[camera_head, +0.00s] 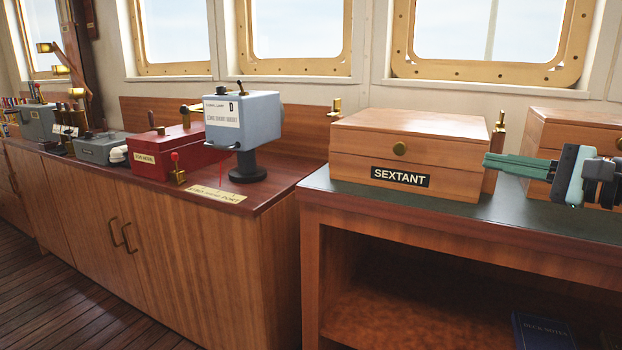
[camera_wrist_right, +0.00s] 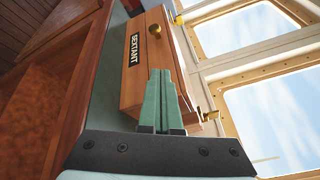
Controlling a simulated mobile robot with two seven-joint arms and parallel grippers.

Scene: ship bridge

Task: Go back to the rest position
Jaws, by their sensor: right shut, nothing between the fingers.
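My right gripper (camera_head: 492,161) comes in from the right in the head view, level and pointing left. Its green fingers are shut with nothing between them. It is in front of the right end of the wooden sextant box (camera_head: 345,135); I cannot tell whether it touches it. In the right wrist view the shut fingers (camera_wrist_right: 160,75) overlap the sextant box (camera_wrist_right: 148,30), with its black label and brass knob. The box lid is closed. My left gripper is not in view.
The sextant box stands on a dark-topped table (camera_head: 318,181), with a second wooden box (camera_head: 560,125) at right. At left, a wooden cabinet (camera_head: 190,270) carries a grey signal lamp (camera_head: 242,121), a red box (camera_head: 165,160) and more devices. A blue book (camera_head: 543,333) lies on the lower shelf.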

